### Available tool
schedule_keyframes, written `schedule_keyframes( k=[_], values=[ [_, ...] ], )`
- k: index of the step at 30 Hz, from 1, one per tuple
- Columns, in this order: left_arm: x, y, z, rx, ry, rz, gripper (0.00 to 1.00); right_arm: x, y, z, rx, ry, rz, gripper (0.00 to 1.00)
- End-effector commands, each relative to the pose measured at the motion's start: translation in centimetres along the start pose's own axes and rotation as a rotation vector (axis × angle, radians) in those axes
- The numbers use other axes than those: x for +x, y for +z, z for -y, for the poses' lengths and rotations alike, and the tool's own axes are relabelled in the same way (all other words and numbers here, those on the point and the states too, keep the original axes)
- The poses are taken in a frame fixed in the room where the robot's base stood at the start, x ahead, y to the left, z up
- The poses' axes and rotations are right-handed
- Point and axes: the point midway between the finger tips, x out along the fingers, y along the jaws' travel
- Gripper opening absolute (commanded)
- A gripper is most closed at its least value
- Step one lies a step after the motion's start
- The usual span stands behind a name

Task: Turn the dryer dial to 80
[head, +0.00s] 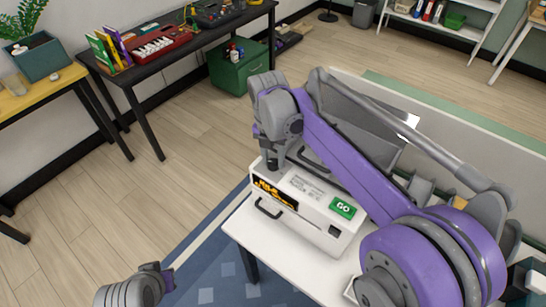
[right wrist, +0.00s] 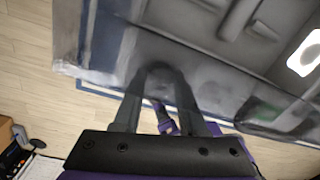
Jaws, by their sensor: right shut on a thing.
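The dryer (head: 308,205) is a white box on a white table, with a green GO panel (head: 343,208), a printed label and dark handles. My right gripper (head: 272,160) reaches down to the dryer's far left top corner. In the right wrist view, its two dark fingers close around a small dark rounded dial (right wrist: 160,73) on a glossy, blurred surface. The dial's numbers and pointer cannot be read, and in the head view the dial is hidden by the gripper. My left gripper (head: 166,281) is low at the bottom left, away from the dryer; its fingers are not clear.
The white table (head: 285,258) stands on a blue rug (head: 205,262). A black bench (head: 170,55) with a red keyboard (head: 157,42) and a green box (head: 238,70) are behind, at the left. A pale panel stands right of the dryer. The wooden floor at left is clear.

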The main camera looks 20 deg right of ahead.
Motion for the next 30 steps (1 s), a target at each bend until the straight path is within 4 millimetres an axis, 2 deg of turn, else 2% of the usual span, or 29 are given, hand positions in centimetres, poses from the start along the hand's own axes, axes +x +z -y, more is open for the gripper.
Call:
schedule_keyframes(
  k=[18, 30],
  values=[
    [-0.17, -0.17, 0.00, 0.000, 0.000, -0.001, 0.00, -0.03, 0.09, 0.12, 0.535, 0.000, -0.030, 0.00],
    [-0.21, -0.21, 0.00, 0.000, 0.000, -0.002, 0.00, -0.02, 0.08, 0.16, 0.708, 0.000, -0.040, 0.00]
  ],
)
